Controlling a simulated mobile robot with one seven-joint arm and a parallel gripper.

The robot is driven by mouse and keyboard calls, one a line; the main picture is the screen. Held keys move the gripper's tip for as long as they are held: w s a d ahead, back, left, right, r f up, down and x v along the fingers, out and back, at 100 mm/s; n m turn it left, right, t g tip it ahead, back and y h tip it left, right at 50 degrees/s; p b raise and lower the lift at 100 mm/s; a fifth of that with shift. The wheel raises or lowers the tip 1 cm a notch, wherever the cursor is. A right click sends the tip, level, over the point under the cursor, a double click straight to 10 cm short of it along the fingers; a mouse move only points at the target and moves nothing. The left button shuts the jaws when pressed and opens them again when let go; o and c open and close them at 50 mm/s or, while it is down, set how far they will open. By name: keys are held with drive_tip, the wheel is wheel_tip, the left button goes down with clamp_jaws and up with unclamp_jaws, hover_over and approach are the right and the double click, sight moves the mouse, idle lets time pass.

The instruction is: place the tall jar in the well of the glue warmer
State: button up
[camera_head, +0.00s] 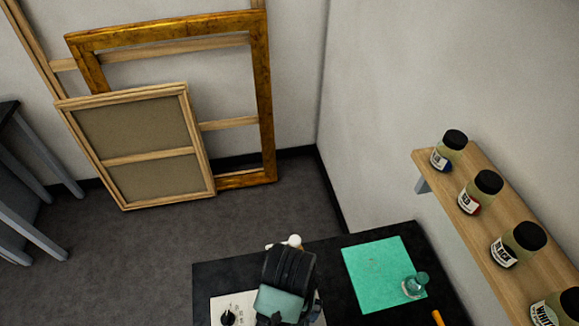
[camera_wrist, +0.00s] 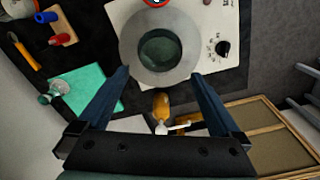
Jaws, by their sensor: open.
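The glue warmer (camera_wrist: 200,25) is a cream box with a black knob, a broad grey ring and a round well (camera_wrist: 160,48). The well looks dark green inside; I cannot tell whether anything stands in it. In the head view only its knob corner (camera_head: 228,317) shows beside my gripper. My gripper (camera_wrist: 160,75) is open above the warmer's near side, its fingers apart with nothing gripped. A clear glass jar (camera_head: 413,287) stands on the green mat; it also shows in the wrist view (camera_wrist: 46,98). I cannot tell which vessel is the tall jar.
An amber bottle (camera_wrist: 161,103) with a white top stands beside the warmer, between my fingers in the picture. The green mat (camera_head: 375,262) lies on the black table (camera_head: 325,275). A wall shelf (camera_head: 480,225) holds several black-lidded jars at right. Frames (camera_head: 160,35) lean against the wall.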

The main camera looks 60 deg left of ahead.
drive_tip(key=shift+r, duration=1.55)
drive_tip(key=w+a+r+m+t+y, duration=0.25)
drive_tip(key=w+r+t, duration=0.35)
drive_tip(key=w+r, duration=0.7)
drive_tip(key=w+d+r+m+t+y, duration=0.1)
drive_tip(key=w+d+r+t, duration=0.15)
drive_tip(key=w+r, duration=0.35)
drive_tip(key=w+d+r+m+t+y, duration=0.1)
drive_tip(key=w+d+r+t, duration=0.1)
drive_tip(key=w+r+t, duration=0.35)
drive_tip(key=d+r+m+t+h, duration=0.1)
drive_tip(key=d+r+t, duration=0.3)
drive_tip(key=r, duration=0.8)
drive_tip(key=d+r+m+t+h, duration=0.1)
drive_tip(key=d+r+t, duration=0.3)
drive_tip(key=r, duration=0.9)
drive_tip(key=s+d+r+m+t+h, duration=0.1)
drive_tip(key=s+d+r+t, duration=0.1)
drive_tip(key=s+d+r, duration=0.2)
drive_tip(key=s+d+r+m+t+h, duration=0.1)
drive_tip(key=s+d+r+t, duration=0.2)
drive_tip(key=s+r, duration=0.3)
wheel_tip(320, 180, up, 4)
drive_tip(key=shift+d+r, duration=0.15)
drive_tip(key=shift+d, duration=0.25)
